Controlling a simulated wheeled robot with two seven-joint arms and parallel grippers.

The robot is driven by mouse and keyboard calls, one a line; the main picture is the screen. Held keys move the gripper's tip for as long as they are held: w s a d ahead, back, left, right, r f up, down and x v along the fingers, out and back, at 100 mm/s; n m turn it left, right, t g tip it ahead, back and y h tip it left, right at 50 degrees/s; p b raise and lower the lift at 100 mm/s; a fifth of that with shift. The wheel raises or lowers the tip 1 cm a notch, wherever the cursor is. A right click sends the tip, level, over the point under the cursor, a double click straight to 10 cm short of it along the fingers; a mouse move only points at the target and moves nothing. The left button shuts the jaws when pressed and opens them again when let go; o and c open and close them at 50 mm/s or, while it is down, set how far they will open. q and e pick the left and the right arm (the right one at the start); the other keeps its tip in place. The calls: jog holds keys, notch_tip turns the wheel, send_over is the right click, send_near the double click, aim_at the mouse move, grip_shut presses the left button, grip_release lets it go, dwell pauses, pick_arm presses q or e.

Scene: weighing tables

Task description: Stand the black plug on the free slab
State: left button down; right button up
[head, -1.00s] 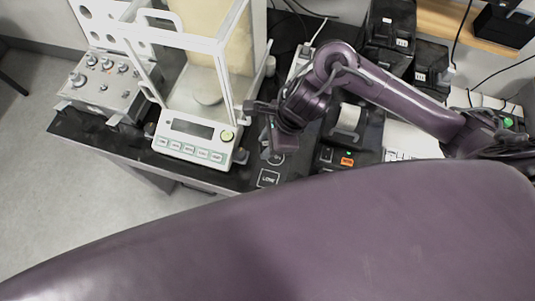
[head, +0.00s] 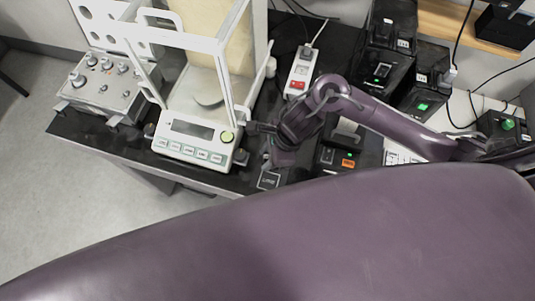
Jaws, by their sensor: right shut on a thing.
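My right gripper (head: 271,154) comes in from the right and points down over the dark table, just right of the balance (head: 190,138). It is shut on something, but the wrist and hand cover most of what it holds. I cannot make out the black plug clearly. A dark slab with a pale printed label (head: 268,181) lies at the table's front edge, just below the gripper. The gripper hides the area behind this slab, so I cannot tell what stands there. My left gripper is not in view.
The balance's open white frame stands close left of the gripper. A grey knob box (head: 98,88) is farther left. A white power strip (head: 302,70) lies behind. A dark printer-like device (head: 340,158) and several black boxes (head: 382,75) stand right.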

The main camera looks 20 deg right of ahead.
jog(key=o, duration=1)
jog(key=shift+d+r+p, duration=0.1)
jog(key=shift+r+p, duration=0.25)
jog(key=shift+r, duration=0.05)
jog(key=v, duration=1.1)
jog(key=shift+s+r, duration=0.15)
jog(key=shift+r, duration=0.1)
